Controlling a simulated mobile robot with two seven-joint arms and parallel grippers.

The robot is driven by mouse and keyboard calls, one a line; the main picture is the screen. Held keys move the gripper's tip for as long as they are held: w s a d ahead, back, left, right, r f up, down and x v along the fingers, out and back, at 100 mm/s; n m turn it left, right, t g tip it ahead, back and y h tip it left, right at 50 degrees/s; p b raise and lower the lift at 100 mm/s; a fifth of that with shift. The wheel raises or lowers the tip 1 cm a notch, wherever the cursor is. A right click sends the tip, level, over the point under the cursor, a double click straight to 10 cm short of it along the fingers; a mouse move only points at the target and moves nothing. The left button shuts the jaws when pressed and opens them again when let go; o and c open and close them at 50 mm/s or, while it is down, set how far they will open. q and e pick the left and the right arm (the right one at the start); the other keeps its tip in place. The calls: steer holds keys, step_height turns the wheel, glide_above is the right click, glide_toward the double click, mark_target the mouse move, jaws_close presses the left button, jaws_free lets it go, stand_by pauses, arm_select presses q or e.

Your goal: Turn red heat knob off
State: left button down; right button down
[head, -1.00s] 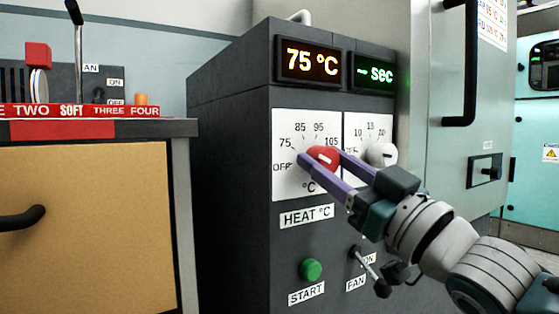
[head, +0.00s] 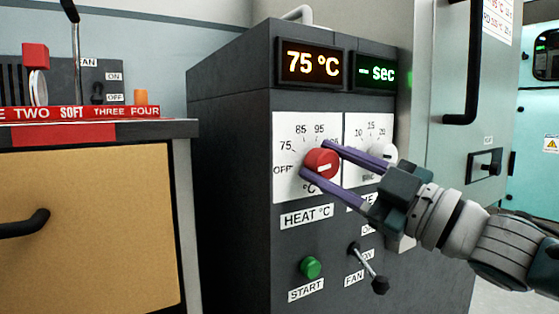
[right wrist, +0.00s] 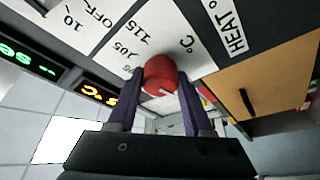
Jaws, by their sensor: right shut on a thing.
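The red heat knob (head: 322,163) sits on a white dial plate (head: 285,127) marked OFF, 75, 85, 95, above the HEAT °C label. My right gripper (head: 313,157) has its two purple fingers on either side of the knob and is shut on it. The right wrist view also shows the red knob (right wrist: 160,74) between the fingertips. A short white mark shows on the knob's face; the setting it points to is hard to tell. The orange display (head: 312,64) reads 75 °C. My left gripper is not in view.
A white knob (head: 383,152) on the timer dial is partly hidden by my gripper. Below are a green START button (head: 310,267) and a black FAN lever (head: 370,270). A wooden-front cabinet (head: 85,220) stands left; a door with a black handle (head: 473,65) is right.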

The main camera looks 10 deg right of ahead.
stand_by(0.5)
steer(key=shift+c, duration=1.5)
jaws_free()
steer(key=shift+s+d+f, duration=0.1)
steer(key=shift+s+d, duration=0.25)
steer(key=p+v, duration=0.2)
steer(key=v, duration=0.7)
